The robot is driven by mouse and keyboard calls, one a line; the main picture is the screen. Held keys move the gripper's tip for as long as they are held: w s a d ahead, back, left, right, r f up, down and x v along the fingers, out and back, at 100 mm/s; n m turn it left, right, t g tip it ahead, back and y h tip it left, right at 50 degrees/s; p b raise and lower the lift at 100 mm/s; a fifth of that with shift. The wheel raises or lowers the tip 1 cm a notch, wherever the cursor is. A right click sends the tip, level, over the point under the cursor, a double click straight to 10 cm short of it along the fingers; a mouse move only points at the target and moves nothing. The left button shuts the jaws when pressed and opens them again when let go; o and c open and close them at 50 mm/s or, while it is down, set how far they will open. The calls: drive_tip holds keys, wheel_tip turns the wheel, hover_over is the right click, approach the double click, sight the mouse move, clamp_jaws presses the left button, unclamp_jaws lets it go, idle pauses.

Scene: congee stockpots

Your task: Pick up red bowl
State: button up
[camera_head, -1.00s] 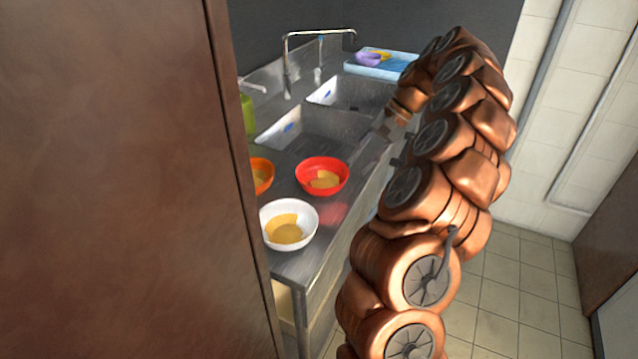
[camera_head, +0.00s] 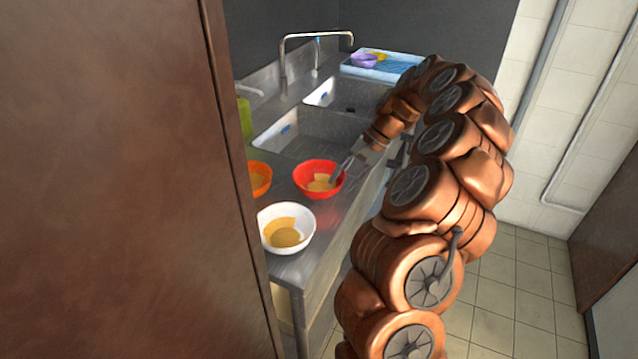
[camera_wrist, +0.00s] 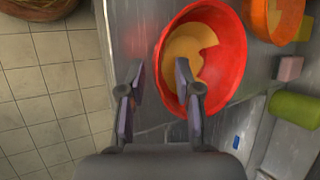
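The red bowl (camera_head: 318,179) stands upright on the steel counter, with tan content inside. In the wrist view the red bowl (camera_wrist: 222,62) fills the upper middle. My gripper (camera_head: 340,174) is at the right side of the bowl in the head view. In the wrist view my gripper (camera_wrist: 155,92) is open, with its two fingers apart. One finger overlaps the inside of the bowl and the other is outside it, so the near rim lies between them. I cannot tell whether either finger touches the bowl.
A white bowl (camera_head: 286,228) and an orange bowl (camera_head: 258,179) stand close by on the counter. The double sink (camera_head: 305,128) is behind them. A blue tray (camera_head: 397,68) holds purple and yellow bowls. A brown panel (camera_head: 110,180) blocks the left side.

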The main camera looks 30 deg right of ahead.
drive_tip(key=shift+x, duration=0.9)
clamp_jaws()
